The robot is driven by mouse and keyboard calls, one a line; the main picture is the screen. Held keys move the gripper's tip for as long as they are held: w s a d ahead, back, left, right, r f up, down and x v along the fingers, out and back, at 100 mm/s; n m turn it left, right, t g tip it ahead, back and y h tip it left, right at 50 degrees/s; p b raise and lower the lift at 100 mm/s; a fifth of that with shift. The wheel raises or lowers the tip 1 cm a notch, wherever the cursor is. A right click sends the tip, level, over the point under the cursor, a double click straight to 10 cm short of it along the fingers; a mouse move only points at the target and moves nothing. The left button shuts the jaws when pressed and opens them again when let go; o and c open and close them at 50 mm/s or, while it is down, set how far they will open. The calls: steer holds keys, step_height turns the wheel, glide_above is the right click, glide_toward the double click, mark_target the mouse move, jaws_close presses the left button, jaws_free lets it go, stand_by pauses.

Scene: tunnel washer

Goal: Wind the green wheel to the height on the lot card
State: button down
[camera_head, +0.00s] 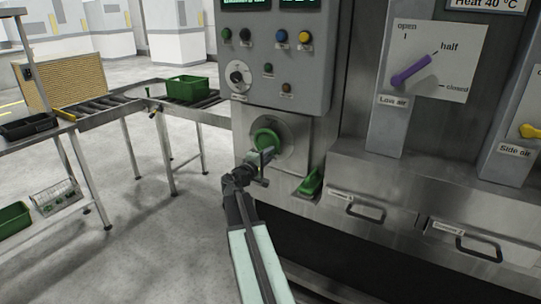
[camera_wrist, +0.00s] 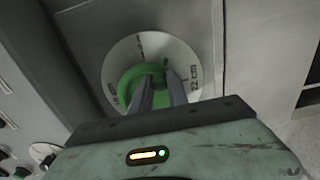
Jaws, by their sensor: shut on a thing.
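The green wheel (camera_head: 266,140) is mounted on a round grey dial plate on the machine front, below the button panel. In the wrist view the green wheel (camera_wrist: 143,77) sits in front of the pale dial disc (camera_wrist: 184,59), which has tick marks and a "22 cm" label at its right. My gripper (camera_head: 268,155) is at the wheel, and in the wrist view my gripper (camera_wrist: 160,82) has its two fingers on the wheel's rim, shut on it. The fingers hide part of the wheel and dial. I cannot make out a lot card in either view.
A button panel (camera_head: 278,60) is above the wheel. A green pedal-like lever (camera_head: 311,182) juts out at lower right, beside drawers with handles (camera_head: 365,210). A purple lever (camera_head: 410,70) points toward "half". A roller conveyor (camera_head: 110,105) with a green crate (camera_head: 187,88) stands left.

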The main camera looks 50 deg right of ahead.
steer(key=shift+w+a+f+m, duration=0.15)
steer(key=shift+f+m, duration=0.25)
steer(key=shift+m, duration=0.7)
steer(key=c, duration=1.3)
jaws_free()
steer(key=shift+w, duration=0.1)
steer(key=v, duration=0.7)
steer(key=shift+a, duration=0.3)
